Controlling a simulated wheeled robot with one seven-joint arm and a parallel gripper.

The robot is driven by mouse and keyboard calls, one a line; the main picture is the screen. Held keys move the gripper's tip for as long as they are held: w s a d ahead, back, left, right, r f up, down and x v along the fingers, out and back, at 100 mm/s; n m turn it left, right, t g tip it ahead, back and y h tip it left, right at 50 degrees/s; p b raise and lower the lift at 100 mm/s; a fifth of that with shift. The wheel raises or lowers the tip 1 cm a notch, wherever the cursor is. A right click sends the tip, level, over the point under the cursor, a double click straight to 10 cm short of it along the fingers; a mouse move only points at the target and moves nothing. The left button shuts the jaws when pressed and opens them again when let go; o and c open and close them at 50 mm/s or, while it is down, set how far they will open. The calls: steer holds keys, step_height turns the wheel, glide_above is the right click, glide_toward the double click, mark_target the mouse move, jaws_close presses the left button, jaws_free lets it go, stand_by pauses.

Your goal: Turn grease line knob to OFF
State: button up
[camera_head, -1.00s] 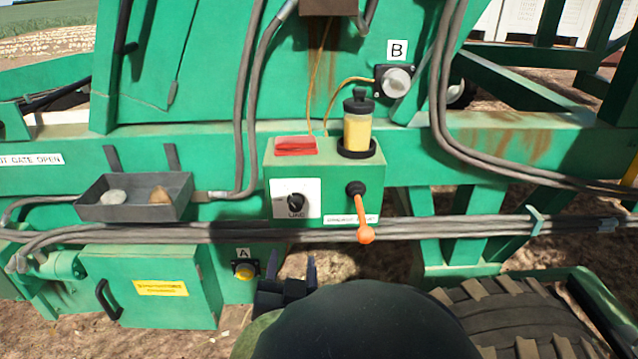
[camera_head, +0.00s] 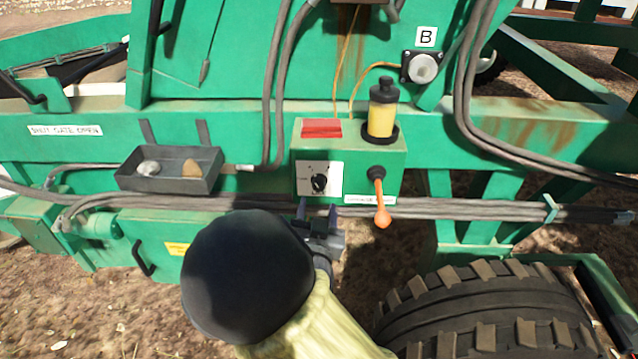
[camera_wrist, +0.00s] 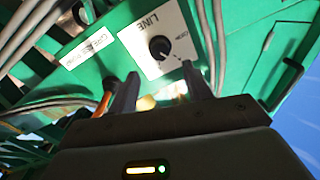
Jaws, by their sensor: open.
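The grease line knob (camera_head: 320,183) is a small black rotary knob on a white plate (camera_head: 308,169), on the front of a green box (camera_head: 350,155). My gripper (camera_head: 318,212) is open and empty, just below the plate, with its fingers pointing up towards the knob. In the wrist view the knob (camera_wrist: 162,48) sits beyond the gap between the two fingers (camera_wrist: 160,82), apart from both. The word LINE shows on the plate there. The knob's pointer setting is too small to read.
An orange-handled lever (camera_head: 382,205) hangs right of the plate. A yellow grease cup (camera_head: 382,112) and a red block (camera_head: 321,128) stand on the box. Grey hoses (camera_head: 450,209) run below it. A grey tray (camera_head: 170,170) is to the left, a large tyre (camera_head: 490,310) at lower right.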

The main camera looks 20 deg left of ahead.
mark_target(318, 187)
steer(key=p+x, duration=0.1)
steer(key=x, duration=0.6)
steer(key=shift+w+a, duration=0.1)
steer(key=shift+w, duration=0.2)
steer(key=c, duration=1)
steer(key=shift+n, duration=0.4)
steer(key=n, duration=0.5)
steer(key=shift+a, duration=0.1)
steer(key=n+p, duration=0.1)
steer(key=n, duration=0.5)
